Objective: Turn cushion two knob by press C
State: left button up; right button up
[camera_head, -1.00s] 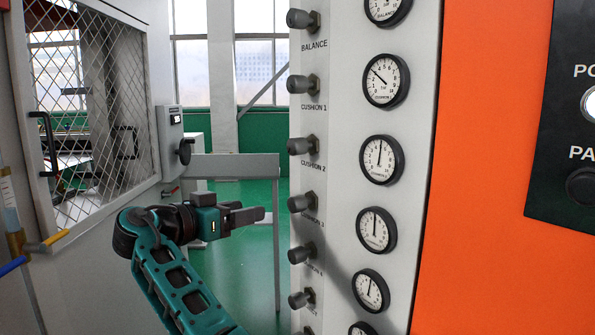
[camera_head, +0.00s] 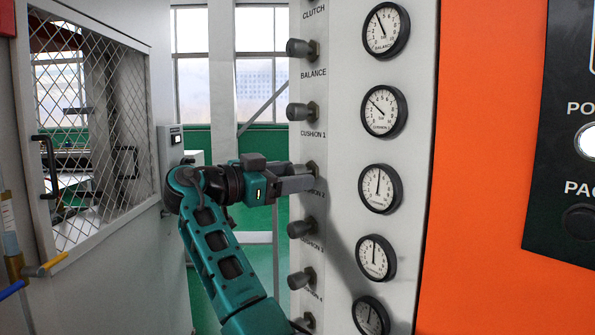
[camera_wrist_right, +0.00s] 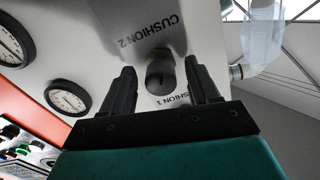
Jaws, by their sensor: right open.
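The cushion 2 knob is grey and sticks out from the pale panel (camera_head: 338,120). In the head view it is mostly hidden behind my right gripper (camera_head: 304,182), and its label is partly covered. In the right wrist view the knob (camera_wrist_right: 160,78) shows between the two dark fingers of my right gripper (camera_wrist_right: 160,88), below the upside-down CUSHION 2 label. The fingers are open, one on each side of it, with a gap visible on both sides. The cushion 2 gauge (camera_head: 380,188) is to the right, its needle near upright. My left gripper is not in view.
The cushion 1 knob (camera_head: 303,112) is just above and the cushion 3 knob (camera_head: 302,228) just below, in the same column. An orange panel (camera_head: 480,200) is at the right. A mesh guard door (camera_head: 90,120) is at the left.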

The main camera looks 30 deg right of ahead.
jog(key=shift+d, duration=1)
jog(key=c, duration=1)
